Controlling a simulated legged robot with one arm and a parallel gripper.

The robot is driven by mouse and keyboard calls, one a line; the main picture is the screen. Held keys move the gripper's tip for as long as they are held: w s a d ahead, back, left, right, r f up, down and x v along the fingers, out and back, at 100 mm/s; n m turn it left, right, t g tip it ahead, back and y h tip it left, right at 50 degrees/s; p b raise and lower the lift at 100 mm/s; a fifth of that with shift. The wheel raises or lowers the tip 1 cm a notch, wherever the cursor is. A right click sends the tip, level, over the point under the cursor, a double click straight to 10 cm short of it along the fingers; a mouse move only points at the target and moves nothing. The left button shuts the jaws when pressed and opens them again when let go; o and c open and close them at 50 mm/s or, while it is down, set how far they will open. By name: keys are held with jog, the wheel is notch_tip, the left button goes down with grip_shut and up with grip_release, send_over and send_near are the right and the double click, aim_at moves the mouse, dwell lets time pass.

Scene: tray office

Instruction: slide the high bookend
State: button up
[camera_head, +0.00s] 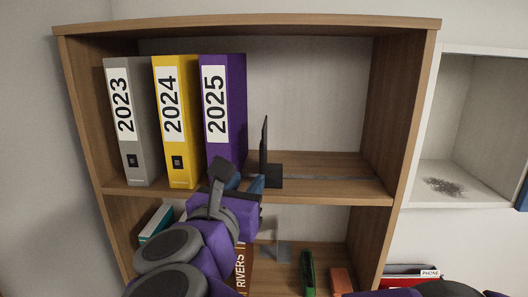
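The high bookend (264,145) is a thin black upright plate with a small dark foot. It stands on the upper shelf, to the right of the purple 2025 binder (236,110), with a gap between its plate and the binder. A dark track (335,178) runs along the shelf to its right. My gripper (238,181) is at the shelf's front edge, below the 2025 binder and just left of the bookend's foot. I see it from behind, and my wrist hides part of it, so its opening is unclear. I cannot tell whether it touches the bookend.
A yellow 2024 binder (179,130) and a grey 2023 binder (137,150) stand further left. The upper shelf is empty right of the bookend, up to the wooden side wall (392,120). Below are a grey bookend (284,252), a green item (307,272) and an orange item (340,281).

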aim_at(261, 158)
jog(key=p+x, duration=0.3)
jog(key=x, duration=1)
jog(key=shift+w, duration=0.4)
jog(key=shift+w+a+f, duration=0.1)
jog(key=shift+w, duration=0.4)
jog(key=shift+a, duration=0.2)
jog(key=shift+c, duration=0.2)
jog(key=shift+d, duration=0.15)
grip_shut()
